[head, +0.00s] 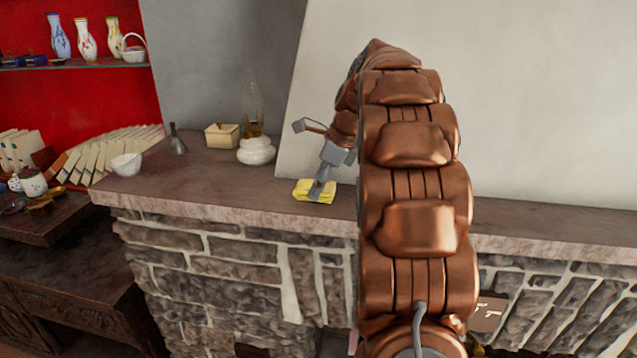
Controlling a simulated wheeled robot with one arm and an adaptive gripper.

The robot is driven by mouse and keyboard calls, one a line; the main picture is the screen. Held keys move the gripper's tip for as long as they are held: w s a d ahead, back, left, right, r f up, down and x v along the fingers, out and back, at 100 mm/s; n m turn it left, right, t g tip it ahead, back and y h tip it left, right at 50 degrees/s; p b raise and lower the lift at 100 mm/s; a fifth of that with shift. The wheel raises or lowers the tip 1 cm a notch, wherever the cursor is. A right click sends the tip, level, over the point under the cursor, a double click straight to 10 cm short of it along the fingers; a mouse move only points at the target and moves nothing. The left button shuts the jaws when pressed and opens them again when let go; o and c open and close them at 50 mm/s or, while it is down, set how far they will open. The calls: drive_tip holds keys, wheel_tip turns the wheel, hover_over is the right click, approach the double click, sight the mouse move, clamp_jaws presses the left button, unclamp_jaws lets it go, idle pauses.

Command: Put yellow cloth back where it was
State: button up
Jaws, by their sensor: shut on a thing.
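A yellow cloth (303,191), folded into a small pad, is on the mantel shelf (225,180) near its front edge. My gripper (318,190) reaches down onto it from above and is shut on it. The cloth appears to touch or sit just above the shelf; I cannot tell which. My copper-coloured arm rises at the right of the picture and hides part of the shelf behind it.
To the left on the mantel stand an oil lamp (255,150), a cream box (222,136), a grey bell (177,140) and a white bowl (126,165). Left are books (115,155) and a shelf with vases (86,40). The mantel front between bowl and cloth is clear.

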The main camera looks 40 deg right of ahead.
drive_tip(key=o, duration=1)
drive_tip(key=shift+f, duration=0.1)
drive_tip(key=shift+b+v, duration=0.85)
drive_tip(key=shift+v, duration=3.7)
drive_tip(key=shift+p+v, duration=1.5)
drive_tip(key=shift+v, duration=0.15)
drive_tip(key=shift+a, duration=0.1)
